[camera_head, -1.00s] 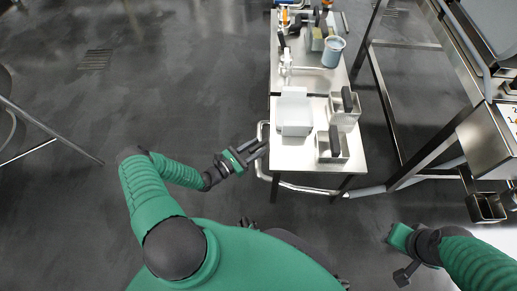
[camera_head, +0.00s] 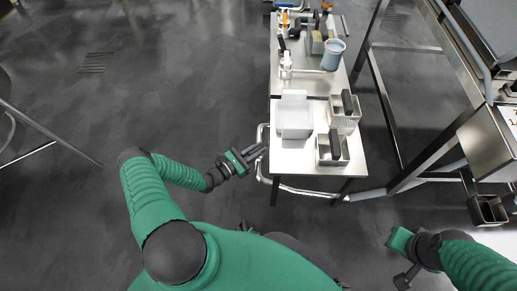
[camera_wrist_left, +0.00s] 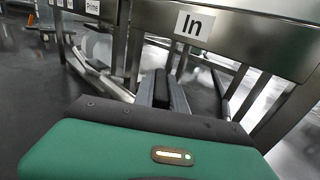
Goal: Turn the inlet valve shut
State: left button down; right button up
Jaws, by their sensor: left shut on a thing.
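My left gripper (camera_head: 254,152) is at the left side of the steel table, beside the bent pipe (camera_head: 262,170). In the left wrist view its dark fingers (camera_wrist_left: 165,88) point at the table's side, below a white label reading "In" (camera_wrist_left: 193,26). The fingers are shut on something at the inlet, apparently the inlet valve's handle. The handle is mostly hidden by the fingers, so its angle cannot be told. My right gripper (camera_head: 404,262) hangs low at the lower right, away from the table, and its fingers are not clear.
The steel table (camera_head: 290,165) carries a white box (camera_head: 296,116), two metal containers with dark handles (camera_head: 332,149) and a blue-grey cup (camera_head: 334,54). A label reading "Prime" (camera_wrist_left: 92,6) is farther left on the table's side. A metal frame (camera_head: 435,148) stands at right.

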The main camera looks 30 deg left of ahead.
pick_arm(q)
jog(key=shift+f, duration=0.1)
jog(key=shift+a+f+m+g+h+b, duration=0.15)
jog(key=shift+m+g+h+b, duration=0.35)
jog(key=shift+m+h+b, duration=0.4)
jog(key=m+g+h+b, duration=0.2)
jog(key=b, duration=0.1)
jog(key=m+g+h+b, duration=0.2)
jog(key=h+b, duration=0.1)
jog(key=shift+f+h, duration=0.15)
jog(key=shift+h, duration=0.15)
jog(key=shift+m+g+h+b, duration=0.7)
jog(key=shift+g+b, duration=0.2)
jog(key=shift+g, duration=0.1)
jog(key=shift+r+m+g+b, duration=0.3)
jog(key=shift+g, duration=0.1)
jog(key=c, duration=1.4)
grip_release()
jog(key=shift+o, duration=0.2)
jog(key=shift+r, duration=0.1)
